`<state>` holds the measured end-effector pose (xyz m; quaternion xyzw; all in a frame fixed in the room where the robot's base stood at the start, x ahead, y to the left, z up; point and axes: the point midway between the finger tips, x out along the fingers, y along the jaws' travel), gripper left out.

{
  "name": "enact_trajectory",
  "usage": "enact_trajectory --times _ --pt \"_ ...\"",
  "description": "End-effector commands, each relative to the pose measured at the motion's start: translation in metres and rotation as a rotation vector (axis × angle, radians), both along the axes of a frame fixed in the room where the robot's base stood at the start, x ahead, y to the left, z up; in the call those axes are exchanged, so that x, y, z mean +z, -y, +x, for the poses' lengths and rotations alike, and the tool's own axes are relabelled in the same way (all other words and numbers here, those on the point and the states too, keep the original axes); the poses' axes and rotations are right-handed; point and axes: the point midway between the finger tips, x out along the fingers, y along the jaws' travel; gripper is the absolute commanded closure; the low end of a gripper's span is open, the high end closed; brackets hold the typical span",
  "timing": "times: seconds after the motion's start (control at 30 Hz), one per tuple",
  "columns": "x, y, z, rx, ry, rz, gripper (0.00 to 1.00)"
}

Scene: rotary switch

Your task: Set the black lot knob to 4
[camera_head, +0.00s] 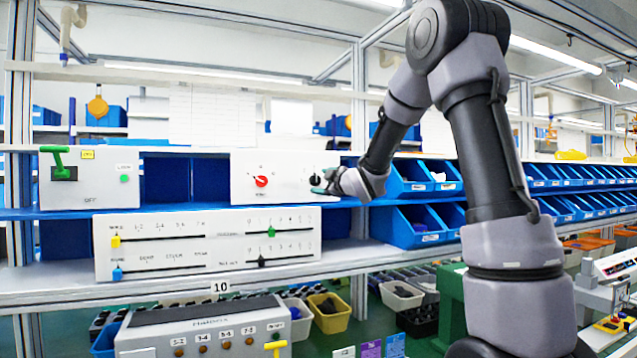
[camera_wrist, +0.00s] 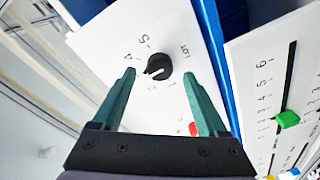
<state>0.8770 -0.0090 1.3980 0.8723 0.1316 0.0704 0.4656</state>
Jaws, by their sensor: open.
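The black LOT knob (camera_wrist: 158,66) is a round dial on the white panel (camera_wrist: 95,42), with numbers printed around it. The 4 and 5 show at its upper left in the wrist view, and the LOT label to its right. A pale mark shows on its lower-left side; the exact setting is hard to read. My gripper (camera_wrist: 160,77) is open, with its green fingers on both sides of the knob. Contact cannot be seen. In the head view my gripper (camera_head: 326,183) is at the panel's right end, partly covering the black knob (camera_head: 314,180).
A red knob (camera_head: 261,181) is on the same panel to the left. Below is a slider panel (camera_head: 205,243) with green, black, yellow and blue sliders. A box with a green lever (camera_head: 57,160) stands at the far left. Blue bins (camera_head: 412,180) are close on the right.

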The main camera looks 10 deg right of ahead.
Motion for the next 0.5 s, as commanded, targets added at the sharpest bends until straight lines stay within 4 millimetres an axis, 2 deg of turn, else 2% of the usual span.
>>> enact_trajectory --times 0.2,0.5 --pt "0.000 -0.006 0.019 0.000 0.000 0.001 0.24" --pt "0.000 -0.006 0.021 0.000 0.000 0.001 0.24"
